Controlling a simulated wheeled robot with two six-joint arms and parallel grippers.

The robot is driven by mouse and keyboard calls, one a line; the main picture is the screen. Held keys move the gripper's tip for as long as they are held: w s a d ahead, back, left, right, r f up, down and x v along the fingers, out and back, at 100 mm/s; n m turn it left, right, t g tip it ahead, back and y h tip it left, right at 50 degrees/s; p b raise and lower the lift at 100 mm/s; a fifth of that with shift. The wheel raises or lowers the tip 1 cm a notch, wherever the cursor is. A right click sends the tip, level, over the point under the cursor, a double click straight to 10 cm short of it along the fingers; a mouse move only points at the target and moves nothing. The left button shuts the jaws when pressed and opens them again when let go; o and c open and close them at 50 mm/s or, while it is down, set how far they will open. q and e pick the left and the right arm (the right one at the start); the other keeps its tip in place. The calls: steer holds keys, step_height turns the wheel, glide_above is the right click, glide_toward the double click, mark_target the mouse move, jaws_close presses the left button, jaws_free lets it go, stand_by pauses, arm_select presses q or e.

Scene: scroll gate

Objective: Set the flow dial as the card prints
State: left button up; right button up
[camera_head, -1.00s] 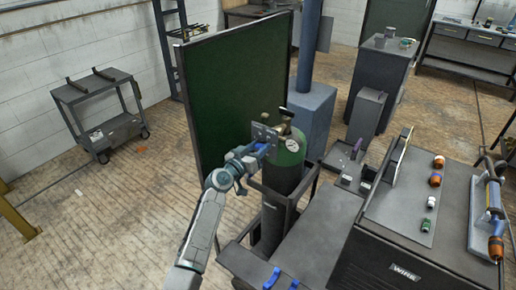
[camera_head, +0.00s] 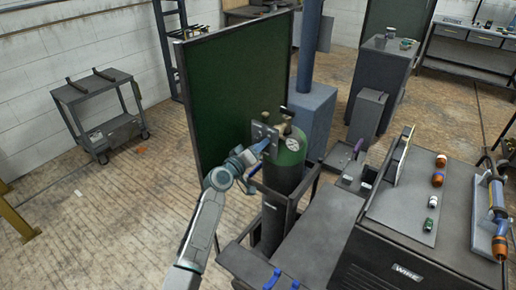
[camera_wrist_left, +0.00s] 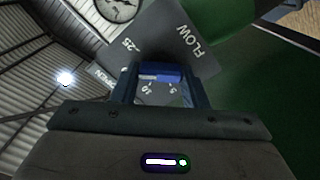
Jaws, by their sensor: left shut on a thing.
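The flow plate (camera_wrist_left: 180,40) is grey with white marks, FLOW, 25, 10, 5 and OPEN, in the left wrist view. My left gripper (camera_head: 262,146) is at this plate (camera_head: 263,133), in front of the green cylinder (camera_head: 284,172). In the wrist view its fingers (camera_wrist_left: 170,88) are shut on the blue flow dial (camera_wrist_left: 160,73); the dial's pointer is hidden. A round gauge (camera_head: 292,144) is beside it. A pale card (camera_head: 399,156) stands edge-on at the right; its print cannot be read. My right gripper (camera_head: 283,280) shows only as two separate blue tips at the bottom edge.
A dark green screen (camera_head: 235,90) stands just behind the cylinder. A dark frame (camera_head: 300,200) surrounds the cylinder. The WIRE machine (camera_head: 400,215) at the right carries several small orange, white and green parts.

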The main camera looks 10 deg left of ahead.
arm_select(q)
steer(key=shift+n, duration=1.7)
steer(key=shift+f+n, duration=0.1)
steer(key=shift+n, duration=0.2)
steer(key=o, duration=1)
steer(key=b+v, duration=0.2)
steer(key=v, duration=0.8)
steer(key=shift+s+a, duration=0.2)
steer(key=shift+s, duration=0.15)
